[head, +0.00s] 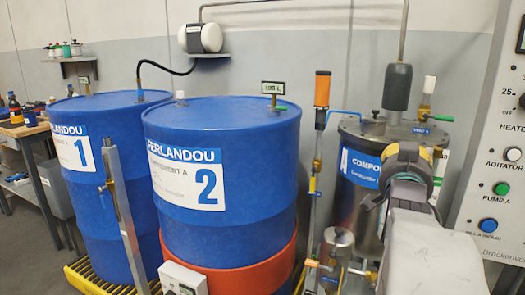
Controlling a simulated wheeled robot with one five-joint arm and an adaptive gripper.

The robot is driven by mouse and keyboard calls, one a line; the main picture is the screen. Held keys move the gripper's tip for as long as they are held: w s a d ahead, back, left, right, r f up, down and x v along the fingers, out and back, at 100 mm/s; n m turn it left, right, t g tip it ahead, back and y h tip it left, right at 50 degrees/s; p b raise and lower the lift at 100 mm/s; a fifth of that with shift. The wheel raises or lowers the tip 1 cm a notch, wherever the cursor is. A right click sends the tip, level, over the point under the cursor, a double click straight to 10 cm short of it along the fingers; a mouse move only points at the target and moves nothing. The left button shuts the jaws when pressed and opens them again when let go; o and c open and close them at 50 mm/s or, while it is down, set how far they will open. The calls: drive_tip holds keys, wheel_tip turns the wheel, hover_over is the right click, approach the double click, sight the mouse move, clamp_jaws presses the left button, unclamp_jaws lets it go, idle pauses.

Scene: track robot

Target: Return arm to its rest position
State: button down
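My arm reaches up from the lower right of the head view, in front of the steel vessel (351,212) labelled "COMPO...". My gripper (406,158) is at the far end of the arm, dark grey with a yellowish part. It overlaps the vessel's right side in the picture, and I cannot tell whether it touches anything. Its fingers are not clear enough to show whether they are open or shut. I see nothing clearly held in it.
Blue drum 2 (235,140) stands in the middle with an orange band, and blue drum 1 (110,190) stands to its left. Pipes and valves (318,165) stand left of the vessel. A control panel (497,150) is close on the right. A workbench (22,130) is far left.

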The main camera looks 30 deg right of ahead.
drive_tip(key=w+a+n+g+y+p, duration=0.1)
drive_tip(key=w+a+n+y+p, duration=0.3)
drive_tip(key=a+p, duration=0.45)
drive_tip(key=w+a+n+y+p, duration=0.1)
drive_tip(key=a+n+y+p, duration=0.4)
drive_tip(key=a, duration=0.7)
drive_tip(key=s+a+r+n+g+y+p, duration=0.1)
drive_tip(key=s+a+n+g+y+p, duration=0.5)
drive_tip(key=s+a+p, duration=0.7)
drive_tip(key=a+n, duration=0.1)
drive_tip(key=a, duration=0.2)
drive_tip(key=shift+s+g+p, duration=0.3)
drive_tip(key=shift+s+g, duration=0.1)
